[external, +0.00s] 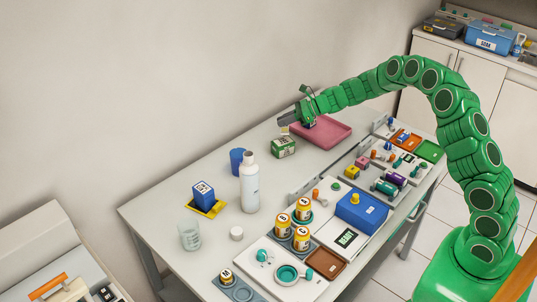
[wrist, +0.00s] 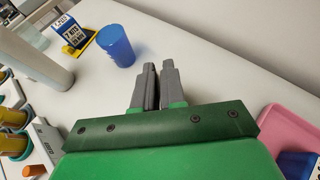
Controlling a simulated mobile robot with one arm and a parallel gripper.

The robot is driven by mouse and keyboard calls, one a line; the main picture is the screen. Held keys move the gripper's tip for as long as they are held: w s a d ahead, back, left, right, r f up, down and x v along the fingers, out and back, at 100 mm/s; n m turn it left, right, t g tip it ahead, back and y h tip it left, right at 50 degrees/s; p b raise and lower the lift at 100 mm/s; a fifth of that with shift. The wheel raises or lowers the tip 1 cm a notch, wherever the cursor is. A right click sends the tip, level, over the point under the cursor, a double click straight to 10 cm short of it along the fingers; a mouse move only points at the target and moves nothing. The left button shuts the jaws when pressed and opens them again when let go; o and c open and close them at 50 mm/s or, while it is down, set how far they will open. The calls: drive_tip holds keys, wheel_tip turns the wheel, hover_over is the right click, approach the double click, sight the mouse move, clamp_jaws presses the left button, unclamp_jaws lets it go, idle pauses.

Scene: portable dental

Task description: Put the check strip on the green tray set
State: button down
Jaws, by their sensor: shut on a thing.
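My gripper (external: 285,118) is at the back of the table, beside and above the pink tray's left edge. In the wrist view my gripper (wrist: 160,68) has its two grey fingers nearly together. It is shut on a thin thing, probably the check strip, which is mostly hidden between the fingers. A small pale yellow bit (external: 284,129) shows just under the fingertips in the external view. The green tray (external: 430,151) lies flat at the far right end of the table, on a white board with other small parts, well to the right of my gripper.
A pink tray (external: 327,132) lies under my wrist. A green and white box (external: 282,147), a blue cup (external: 237,160) and a white bottle (external: 249,185) stand to the left. Small coloured parts and a blue box (external: 362,210) crowd the right edge. The middle of the table is clear.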

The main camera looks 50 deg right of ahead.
sight(283, 131)
drive_tip(key=shift+w+f, duration=0.15)
drive_tip(key=shift+f, duration=0.1)
drive_tip(key=shift+w+f, duration=0.15)
drive_tip(key=shift+f, duration=1.5)
drive_tip(key=shift+f, duration=0.1)
drive_tip(key=c, duration=1.2)
unclamp_jaws()
